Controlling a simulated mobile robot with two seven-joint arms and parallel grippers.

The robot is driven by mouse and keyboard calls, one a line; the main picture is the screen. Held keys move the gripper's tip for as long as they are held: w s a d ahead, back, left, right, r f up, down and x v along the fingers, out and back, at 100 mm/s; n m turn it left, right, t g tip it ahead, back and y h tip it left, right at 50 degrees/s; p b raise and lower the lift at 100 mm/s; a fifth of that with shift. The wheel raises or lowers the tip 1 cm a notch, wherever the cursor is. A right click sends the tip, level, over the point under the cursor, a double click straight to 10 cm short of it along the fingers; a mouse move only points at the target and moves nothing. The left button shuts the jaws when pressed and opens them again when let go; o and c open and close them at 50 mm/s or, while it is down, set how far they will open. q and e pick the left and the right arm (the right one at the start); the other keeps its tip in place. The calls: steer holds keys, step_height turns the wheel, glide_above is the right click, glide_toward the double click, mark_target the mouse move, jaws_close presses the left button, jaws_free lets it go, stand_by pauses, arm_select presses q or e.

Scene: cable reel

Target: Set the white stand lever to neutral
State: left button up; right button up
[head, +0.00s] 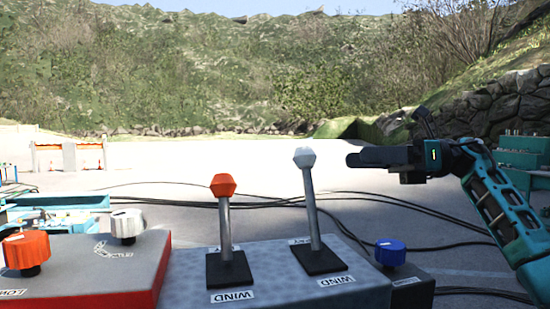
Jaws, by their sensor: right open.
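The white stand lever (304,158) has a white faceted knob on a grey metal shaft, which rises from a black base plate (320,261) on the grey control box. It leans slightly left at the top. A label reading WIND lies at the near side of its base; a partly hidden label lies at the far side. My right gripper (352,160) comes in from the right at about knob height and points left toward the white knob, with a gap between them in the picture. It is open and empty. My left gripper is not in view.
A red-knobbed lever (223,186) stands close left of the white one. A blue knob (390,251) sits to the right on a dark box. A red box (90,275) with orange (26,250) and white (126,224) knobs is at left. Black cables cross the ground behind.

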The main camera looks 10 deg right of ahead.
mark_target(295, 158)
steer(key=a, duration=0.3)
steer(key=w+a+p, duration=0.1)
steer(key=a, duration=0.7)
steer(key=shift+w+a+r, duration=0.15)
steer(key=shift+w+a, duration=0.05)
steer(key=shift+w, duration=0.15)
steer(key=shift+w+a+p, duration=0.1)
steer(key=shift+a+p, duration=0.2)
steer(key=shift+a, duration=0.3)
steer(key=shift+c, duration=0.4)
jaws_close()
